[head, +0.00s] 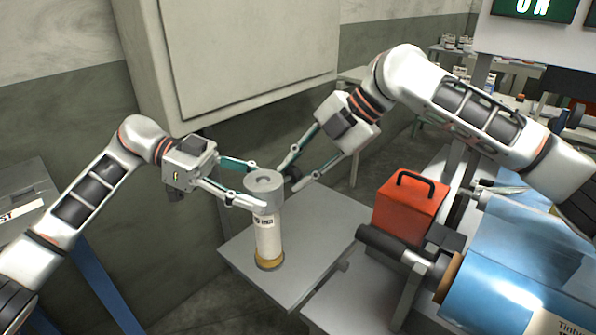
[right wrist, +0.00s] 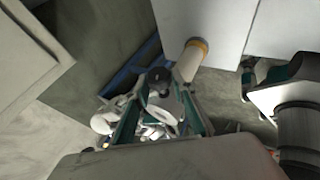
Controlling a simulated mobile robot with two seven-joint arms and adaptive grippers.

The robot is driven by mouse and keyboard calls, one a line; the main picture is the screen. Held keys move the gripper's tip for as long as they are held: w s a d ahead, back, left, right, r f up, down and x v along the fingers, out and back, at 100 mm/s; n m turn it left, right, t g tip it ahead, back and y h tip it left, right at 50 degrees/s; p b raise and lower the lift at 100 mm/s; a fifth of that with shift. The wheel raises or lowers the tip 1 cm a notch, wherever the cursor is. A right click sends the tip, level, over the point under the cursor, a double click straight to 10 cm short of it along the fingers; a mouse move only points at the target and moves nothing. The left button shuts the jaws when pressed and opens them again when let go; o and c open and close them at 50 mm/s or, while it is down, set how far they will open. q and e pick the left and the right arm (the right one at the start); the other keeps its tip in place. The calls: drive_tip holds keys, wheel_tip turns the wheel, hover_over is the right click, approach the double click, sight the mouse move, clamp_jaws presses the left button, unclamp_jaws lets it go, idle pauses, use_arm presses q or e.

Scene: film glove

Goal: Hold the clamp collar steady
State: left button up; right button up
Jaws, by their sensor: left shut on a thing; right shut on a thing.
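The clamp collar (head: 264,181) is a grey ring at the top of an upright white cylinder (head: 268,238) with a gold band at its foot. My left gripper (head: 260,187) is shut on the collar, one finger on its far side and one across its front. My right gripper (head: 293,176) is shut on a small black knob (head: 294,171) at the collar's right side. In the right wrist view the black knob (right wrist: 159,76) lies at the fingertips and the white cylinder (right wrist: 188,62) beside it. The join between knob and collar is partly hidden.
The cylinder stands on a grey plate-like tabletop (head: 320,220), mostly bare. A red box with a black handle (head: 410,205) stands to the right, near a dark roller (head: 395,245) and blue film (head: 500,275). A pale wall cabinet (head: 250,50) rises behind.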

use_arm(q)
drive_tip(key=shift+r, duration=0.1)
use_arm(e)
drive_tip(key=shift+w+a+r+m+g+h, duration=0.1)
drive_tip(key=shift+a+m+g+h, duration=0.1)
drive_tip(key=shift+g+h, duration=0.5)
drive_tip(key=shift+w+a+r+m+g+h, duration=0.1)
drive_tip(key=shift+m+g+h, duration=0.1)
drive_tip(key=shift+g+h, duration=0.5)
drive_tip(key=shift+d+f, duration=0.1)
drive_tip(key=o, duration=1.1)
drive_tip(key=v, duration=1.2)
drive_tip(key=shift+w, duration=0.1)
